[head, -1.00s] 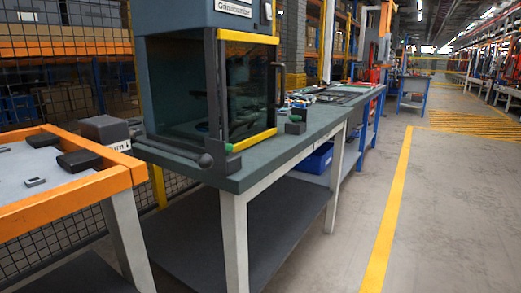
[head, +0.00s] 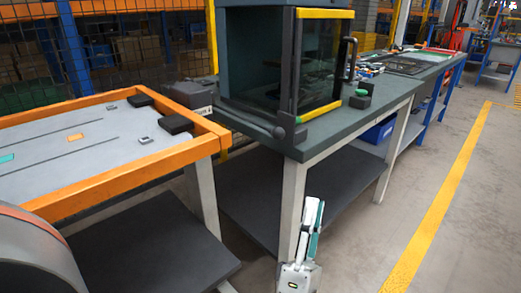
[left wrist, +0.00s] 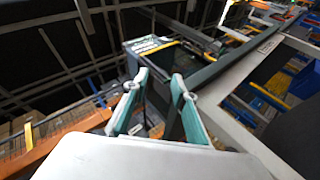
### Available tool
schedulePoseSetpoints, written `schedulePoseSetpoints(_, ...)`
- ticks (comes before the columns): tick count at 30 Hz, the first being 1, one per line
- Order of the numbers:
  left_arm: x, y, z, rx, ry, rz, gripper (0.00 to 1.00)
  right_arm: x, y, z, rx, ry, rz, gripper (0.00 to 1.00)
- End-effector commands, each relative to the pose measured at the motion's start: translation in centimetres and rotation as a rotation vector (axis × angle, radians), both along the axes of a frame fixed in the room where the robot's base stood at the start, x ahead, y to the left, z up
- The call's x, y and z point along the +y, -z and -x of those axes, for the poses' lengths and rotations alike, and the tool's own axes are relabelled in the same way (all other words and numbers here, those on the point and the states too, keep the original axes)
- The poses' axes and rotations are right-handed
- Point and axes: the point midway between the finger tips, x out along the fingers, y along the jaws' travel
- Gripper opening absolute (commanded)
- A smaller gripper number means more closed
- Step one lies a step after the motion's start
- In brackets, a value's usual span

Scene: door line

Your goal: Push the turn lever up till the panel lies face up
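A dark bar with a round knob (head: 277,132), which looks like the turn lever, lies low along the left edge of the green bench, in front of the cabinet. The cabinet (head: 265,55) has a dark glass door with yellow edges. I cannot tell for sure which part is the panel; a grey panel surface (head: 60,140) lies flat in the orange frame at left. My left gripper (head: 314,203) is below and right of the knob, in front of the bench leg and apart from the lever. In the left wrist view its teal fingers (left wrist: 161,76) are spread and empty. My right gripper is out of view.
The orange-framed table (head: 120,185) stands left of the bench (head: 345,122), with a grey box (head: 195,92) between them. A small dark block with a green top (head: 360,98) is on the bench. The floor (head: 425,185) at right is clear.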

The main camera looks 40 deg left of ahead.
Motion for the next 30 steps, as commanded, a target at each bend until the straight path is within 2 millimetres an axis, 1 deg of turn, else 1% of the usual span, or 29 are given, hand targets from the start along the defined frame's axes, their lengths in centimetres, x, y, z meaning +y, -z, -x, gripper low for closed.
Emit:
schedulePoseSetpoints(1, 1.9, -1.1, -1.4, -0.073, -0.014, 0.065, 0.27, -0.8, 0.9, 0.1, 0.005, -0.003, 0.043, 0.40)
schedulePoseSetpoints(2, 3.1, -1.8, -1.9, -0.119, -0.023, 0.110, 0.27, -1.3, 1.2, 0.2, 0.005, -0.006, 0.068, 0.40)
schedulePoseSetpoints(3, 4.7, -2.6, -2.7, -0.177, -0.033, 0.168, 0.27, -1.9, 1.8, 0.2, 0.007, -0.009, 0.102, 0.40)
schedulePoseSetpoints(6, 8.3, -4.3, -4.0, -0.317, -0.053, 0.297, 0.27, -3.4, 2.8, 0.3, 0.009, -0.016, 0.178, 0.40)
schedulePoseSetpoints(9, 11.1, -5.5, -4.9, -0.427, -0.067, 0.398, 0.27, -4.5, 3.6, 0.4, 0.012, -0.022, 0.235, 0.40)
schedulePoseSetpoints(10, 11.7, -5.8, -5.0, -0.454, -0.070, 0.421, 0.27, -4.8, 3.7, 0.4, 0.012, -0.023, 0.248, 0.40)
schedulePoseSetpoints(13, 13.2, -6.2, -5.3, -0.514, -0.078, 0.476, 0.27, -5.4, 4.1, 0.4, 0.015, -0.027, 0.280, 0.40)
schedulePoseSetpoints(19, 14.6, -7.2, -5.6, -0.547, -0.081, 0.502, 0.27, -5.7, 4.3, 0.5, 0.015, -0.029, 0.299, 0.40)
schedulePoseSetpoints(27, 17.4, -10.2, -6.3, -0.547, -0.080, 0.499, 0.27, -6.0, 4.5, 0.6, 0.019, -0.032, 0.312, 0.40)
schedulePoseSetpoints(30, 18.2, -10.9, -6.6, -0.544, -0.081, 0.498, 0.27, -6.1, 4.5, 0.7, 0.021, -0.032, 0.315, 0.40)
